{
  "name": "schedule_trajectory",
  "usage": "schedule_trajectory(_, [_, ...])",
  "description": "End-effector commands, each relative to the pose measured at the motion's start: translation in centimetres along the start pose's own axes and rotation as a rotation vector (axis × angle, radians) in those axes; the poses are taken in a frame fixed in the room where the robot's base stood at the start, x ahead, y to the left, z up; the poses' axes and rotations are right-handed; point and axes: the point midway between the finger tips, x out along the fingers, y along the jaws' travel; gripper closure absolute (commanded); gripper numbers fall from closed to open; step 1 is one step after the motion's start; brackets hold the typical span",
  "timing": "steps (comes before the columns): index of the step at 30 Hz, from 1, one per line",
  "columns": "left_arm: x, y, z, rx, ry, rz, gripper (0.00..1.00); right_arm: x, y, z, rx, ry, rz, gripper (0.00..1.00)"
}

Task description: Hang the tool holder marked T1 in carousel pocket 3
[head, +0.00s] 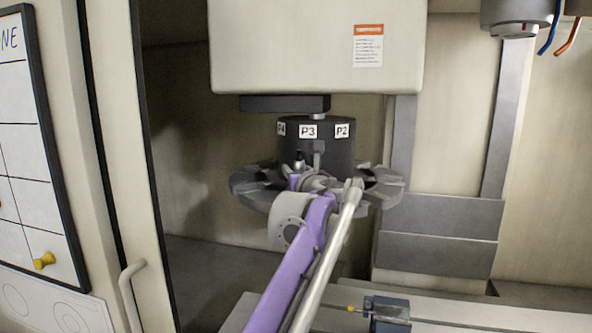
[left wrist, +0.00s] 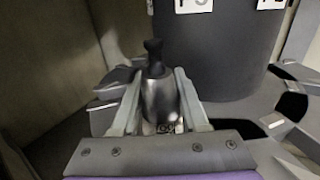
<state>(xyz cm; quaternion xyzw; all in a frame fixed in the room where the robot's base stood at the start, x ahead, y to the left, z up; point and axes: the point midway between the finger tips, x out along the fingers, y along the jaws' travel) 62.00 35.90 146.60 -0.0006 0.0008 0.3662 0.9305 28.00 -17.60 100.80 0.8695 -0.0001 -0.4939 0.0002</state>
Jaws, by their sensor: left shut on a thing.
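The carousel (head: 385,190) is a dark grey disc with notched pockets around a black hub (head: 330,140). The hub carries labels P4, P3 (head: 308,132) and P2, with P3 facing me. My left gripper (head: 302,172) is at the near side of the disc, in front of P3. It is shut on the tool holder (left wrist: 160,95), a dark metal cone with a black knob on top, standing about upright between the fingers. A small tag low on the holder is too blurred to read. My gripper and arm hide pocket 3, so I cannot tell whether the holder is seated. My right gripper is not in view.
A cream spindle housing (head: 315,50) is above the carousel. A machine table (head: 470,315) with a small dark block (head: 388,310) lies at the lower right. The door edge with its handle (head: 130,285) is at left, beside a whiteboard (head: 30,150).

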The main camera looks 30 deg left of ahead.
Motion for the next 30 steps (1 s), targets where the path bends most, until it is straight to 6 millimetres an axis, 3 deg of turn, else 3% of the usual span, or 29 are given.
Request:
schedule_trajectory(20, [-0.03,0.03,-0.45,0.001,-0.002,0.000,1.00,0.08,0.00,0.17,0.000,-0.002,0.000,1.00])
schedule_trajectory(21, [-0.02,0.03,-0.44,0.001,-0.002,0.000,0.51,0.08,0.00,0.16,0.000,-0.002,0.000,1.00])
schedule_trajectory(26, [-0.02,0.02,-0.48,0.001,-0.001,0.000,0.22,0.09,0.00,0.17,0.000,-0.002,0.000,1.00])
schedule_trajectory(30, [-0.01,0.01,-0.51,0.000,-0.001,0.000,0.21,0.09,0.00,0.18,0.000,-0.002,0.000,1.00])
